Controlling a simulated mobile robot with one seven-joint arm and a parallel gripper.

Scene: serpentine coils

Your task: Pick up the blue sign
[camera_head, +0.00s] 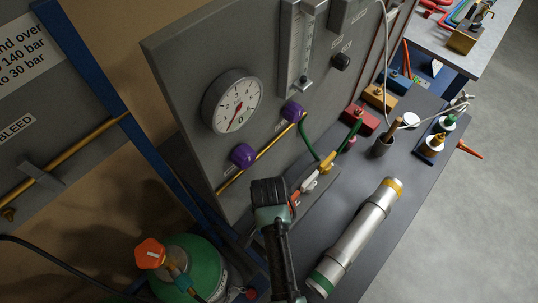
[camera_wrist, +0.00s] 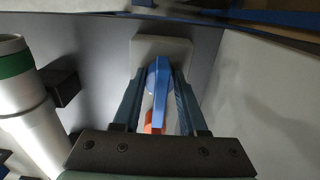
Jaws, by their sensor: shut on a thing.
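In the wrist view a blue piece (camera_wrist: 160,88), apparently the blue sign, stands between the two dark fingers of my gripper (camera_wrist: 158,74). The gripper is shut on it. A pale square plate (camera_wrist: 162,47) lies just beyond the fingertips; I cannot tell whether the blue piece touches it. An orange-red bit (camera_wrist: 153,128) shows below the blue piece. In the head view my gripper (camera_head: 283,200) is low beside the grey panel, and my arm hides the blue piece there.
A silver cylinder (camera_head: 352,240) with green and yellow bands lies right of my arm on the dark bench (camera_head: 395,200). The gauge panel (camera_head: 180,80) rises at left. A green gas bottle (camera_head: 195,265) stands below. Several small fittings and a cup (camera_head: 383,147) stand farther back.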

